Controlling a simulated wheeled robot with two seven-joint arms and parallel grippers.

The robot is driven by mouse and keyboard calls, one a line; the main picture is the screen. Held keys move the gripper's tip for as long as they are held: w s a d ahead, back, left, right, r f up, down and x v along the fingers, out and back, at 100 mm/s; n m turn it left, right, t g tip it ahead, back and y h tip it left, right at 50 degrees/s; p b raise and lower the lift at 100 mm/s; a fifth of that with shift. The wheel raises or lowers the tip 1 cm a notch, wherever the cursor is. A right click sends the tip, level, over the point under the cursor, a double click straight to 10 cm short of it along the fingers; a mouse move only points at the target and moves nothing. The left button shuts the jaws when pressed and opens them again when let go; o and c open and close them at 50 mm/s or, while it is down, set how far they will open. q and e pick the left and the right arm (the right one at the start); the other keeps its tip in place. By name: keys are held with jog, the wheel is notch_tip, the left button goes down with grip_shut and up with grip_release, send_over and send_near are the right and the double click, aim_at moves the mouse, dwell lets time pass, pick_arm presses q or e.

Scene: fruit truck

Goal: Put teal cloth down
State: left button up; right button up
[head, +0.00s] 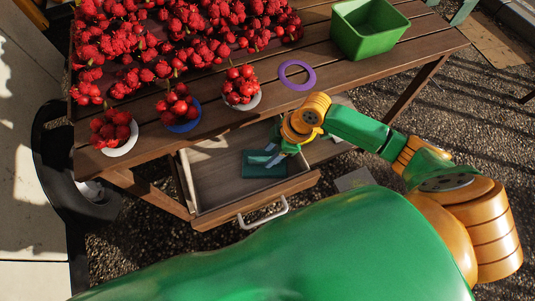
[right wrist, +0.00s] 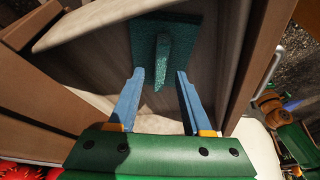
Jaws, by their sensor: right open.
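The teal cloth (head: 262,165) lies inside the open wooden drawer (head: 207,170), toward its right side. In the right wrist view the cloth (right wrist: 172,35) lies spread out, with a raised fold (right wrist: 162,62) standing up from it. My right gripper (head: 274,158) reaches into the drawer over the cloth. In the right wrist view its two blue fingers (right wrist: 158,88) are spread apart, on either side of the lower end of the fold, with nothing clamped between them. I cannot tell whether a finger touches the cloth. My left gripper is not in view.
The drawer's left part is bare.

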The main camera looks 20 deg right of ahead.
jog(key=v, duration=0.9)
jog(key=shift+r+p, duration=0.25)
jog(key=shift+p, duration=0.2)
jog(key=shift+d, duration=0.15)
